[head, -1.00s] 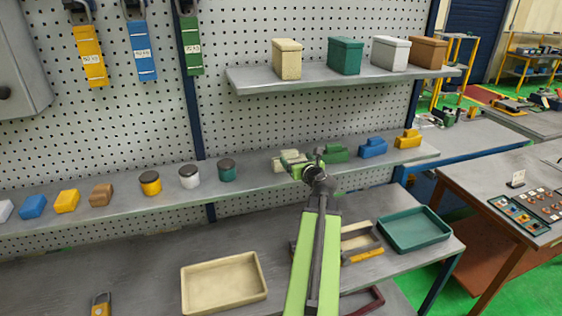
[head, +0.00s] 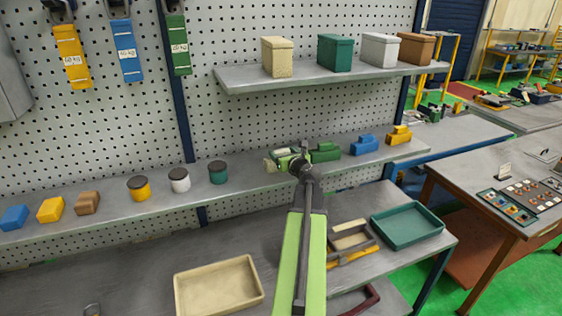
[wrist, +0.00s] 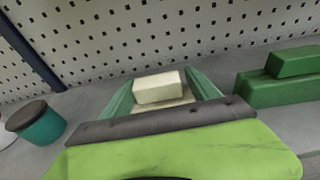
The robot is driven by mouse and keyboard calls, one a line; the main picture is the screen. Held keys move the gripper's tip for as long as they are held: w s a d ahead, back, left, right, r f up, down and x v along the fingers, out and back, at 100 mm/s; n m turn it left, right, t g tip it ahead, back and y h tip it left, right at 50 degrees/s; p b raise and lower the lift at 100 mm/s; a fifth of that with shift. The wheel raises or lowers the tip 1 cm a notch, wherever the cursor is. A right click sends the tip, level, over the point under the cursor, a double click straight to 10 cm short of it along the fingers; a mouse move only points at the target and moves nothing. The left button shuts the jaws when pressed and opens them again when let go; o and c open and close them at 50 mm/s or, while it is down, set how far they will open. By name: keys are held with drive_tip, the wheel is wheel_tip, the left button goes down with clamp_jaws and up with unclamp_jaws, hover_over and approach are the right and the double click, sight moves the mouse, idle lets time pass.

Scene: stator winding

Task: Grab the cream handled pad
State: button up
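The cream handled pad (wrist: 158,90) is a pale block with a narrower raised top, standing on the grey shelf. In the wrist view it sits between the two green fingers of my gripper (wrist: 160,80), one on each side. A small gap shows at the left finger; whether the right finger touches cannot be told. The fingers are spread apart. In the head view my gripper (head: 284,160) reaches the shelf and largely hides the pad; only a cream patch (head: 269,166) shows at its left.
On the same shelf (head: 240,181), a green handled block (head: 325,153) stands close at right, then blue (head: 364,145) and yellow (head: 399,135) ones. A teal jar (head: 218,173) is at left. The pegboard (head: 270,112) rises behind. Trays lie on the bench below.

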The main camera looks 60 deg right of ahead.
drive_tip(key=shift+w+f, duration=0.1)
drive_tip(key=shift+w, duration=0.2)
drive_tip(key=shift+c, duration=1.2)
drive_tip(key=shift+s, duration=0.2)
drive_tip(key=c, duration=0.7)
drive_tip(key=shift+w, duration=0.2)
clamp_jaws()
drive_tip(key=shift+r, duration=0.2)
